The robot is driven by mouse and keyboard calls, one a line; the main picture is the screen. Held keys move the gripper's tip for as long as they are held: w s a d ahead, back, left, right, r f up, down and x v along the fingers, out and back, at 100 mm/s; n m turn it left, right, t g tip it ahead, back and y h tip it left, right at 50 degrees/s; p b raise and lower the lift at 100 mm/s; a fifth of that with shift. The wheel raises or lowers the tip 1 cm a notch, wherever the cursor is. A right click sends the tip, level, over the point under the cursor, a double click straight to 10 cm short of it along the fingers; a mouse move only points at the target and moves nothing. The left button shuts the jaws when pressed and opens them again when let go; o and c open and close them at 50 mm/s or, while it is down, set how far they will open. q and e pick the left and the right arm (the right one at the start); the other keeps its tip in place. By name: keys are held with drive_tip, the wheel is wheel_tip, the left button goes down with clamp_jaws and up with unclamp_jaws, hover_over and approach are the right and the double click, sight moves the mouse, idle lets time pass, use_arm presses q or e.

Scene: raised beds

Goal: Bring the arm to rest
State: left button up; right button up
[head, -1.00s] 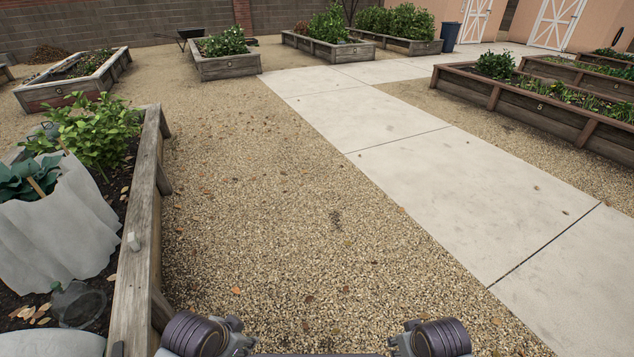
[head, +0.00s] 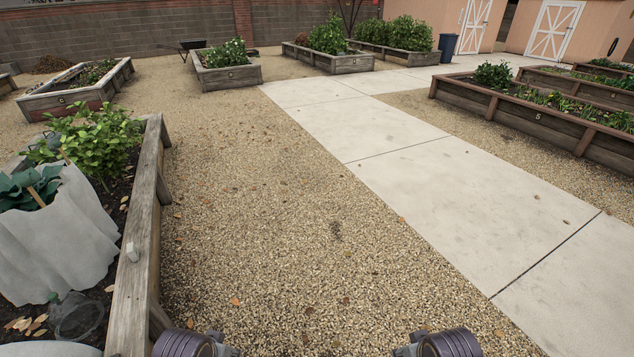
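Parts of my two arms show at the bottom edge of the head view, one at left and one at right of the middle. Both are cut off by the frame. Neither gripper's fingers can be seen, so what they hold, if anything, is hidden. Open gravel (head: 280,220) lies ahead of my arms.
A wooden raised bed (head: 150,190) runs close along my left, with a leafy plant (head: 95,140) and a white cloth cover (head: 60,240). A concrete path (head: 440,190) crosses at right. More beds (head: 225,77) stand farther off. The gravel ahead is clear.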

use_arm(q)
wheel_tip(320, 180, down, 27)
drive_tip(key=s+a+g+p, duration=0.1)
drive_tip(key=s+a+p, duration=0.2)
drive_tip(key=p, duration=0.1)
use_arm(e)
wheel_tip(320, 180, down, 27)
drive_tip(key=s+d+g, duration=0.1)
drive_tip(key=s+d, duration=0.2)
use_arm(q)
drive_tip(key=s+a+f+p, duration=0.2)
drive_tip(key=s+a+f, duration=0.1)
drive_tip(key=s+f, duration=0.4)
drive_tip(key=s+a+f+g+y+p, duration=0.1)
drive_tip(key=s+a+f, duration=0.3)
drive_tip(key=s+f, duration=0.4)
drive_tip(key=s+p, duration=0.1)
drive_tip(key=s, duration=0.4)
drive_tip(key=shift+a+m, duration=0.2)
drive_tip(key=shift+m, duration=0.1)
use_arm(e)
drive_tip(key=s+d+f, duration=0.3)
drive_tip(key=s+f, duration=0.4)
drive_tip(key=s, duration=0.3)
drive_tip(key=s+d+f+g+h, duration=0.1)
drive_tip(key=s+d+f, duration=0.3)
drive_tip(key=s+f, duration=0.4)
drive_tip(key=shift+s+d+n, duration=0.2)
drive_tip(key=shift+s+n, duration=0.1)
drive_tip(key=shift+s, duration=0.7)
